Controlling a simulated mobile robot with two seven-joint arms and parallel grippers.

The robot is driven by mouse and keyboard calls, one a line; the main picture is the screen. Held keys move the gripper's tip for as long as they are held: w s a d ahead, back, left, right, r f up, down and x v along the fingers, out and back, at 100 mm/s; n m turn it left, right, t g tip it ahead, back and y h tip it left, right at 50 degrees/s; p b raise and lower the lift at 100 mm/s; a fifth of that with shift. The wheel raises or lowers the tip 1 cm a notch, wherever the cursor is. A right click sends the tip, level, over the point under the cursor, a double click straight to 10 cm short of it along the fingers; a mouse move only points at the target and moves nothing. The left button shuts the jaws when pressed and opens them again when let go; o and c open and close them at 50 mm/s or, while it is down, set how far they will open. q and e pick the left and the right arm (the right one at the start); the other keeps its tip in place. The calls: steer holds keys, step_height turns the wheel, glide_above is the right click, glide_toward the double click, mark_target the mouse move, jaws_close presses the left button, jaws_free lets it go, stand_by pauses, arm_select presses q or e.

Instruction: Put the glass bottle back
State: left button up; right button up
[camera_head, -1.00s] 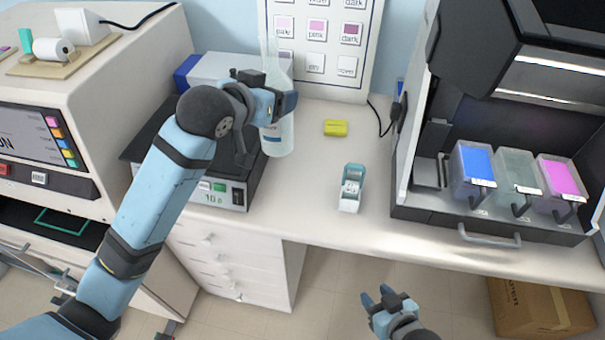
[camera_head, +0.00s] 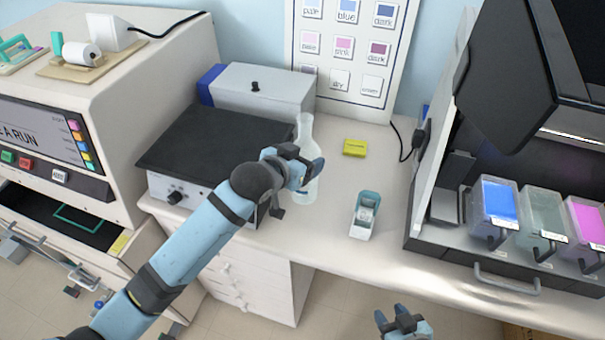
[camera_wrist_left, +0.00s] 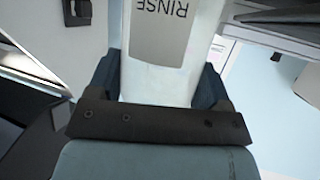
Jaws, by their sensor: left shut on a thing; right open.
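The glass bottle (camera_head: 305,130) is clear, with a narrow neck, and looks upright just right of the black-topped hotplate (camera_head: 205,140). My left gripper (camera_head: 305,172) is shut around its body; the lower end shows below the fingers. I cannot tell whether the base touches the counter. In the left wrist view the bottle (camera_wrist_left: 160,75) fills the space between the fingers (camera_wrist_left: 160,92), and its grey label reads RINSE upside down. My right gripper (camera_head: 395,318) is open and empty, low in front of the counter.
A yellow block (camera_head: 355,147) and a small teal-and-white box (camera_head: 364,216) stand on the white counter (camera_head: 330,215) right of the bottle. A dark cabinet with blue, clear and pink tubs (camera_head: 500,203) is at right. A grey-blue box (camera_head: 262,88) stands behind the hotplate.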

arm_select(q)
step_height(320, 180, down, 5)
steer(key=shift+r, duration=0.1)
steer(key=shift+f, duration=0.55)
steer(key=shift+f, duration=0.1)
steer(key=o, duration=1.4)
steer(key=shift+c, duration=0.2)
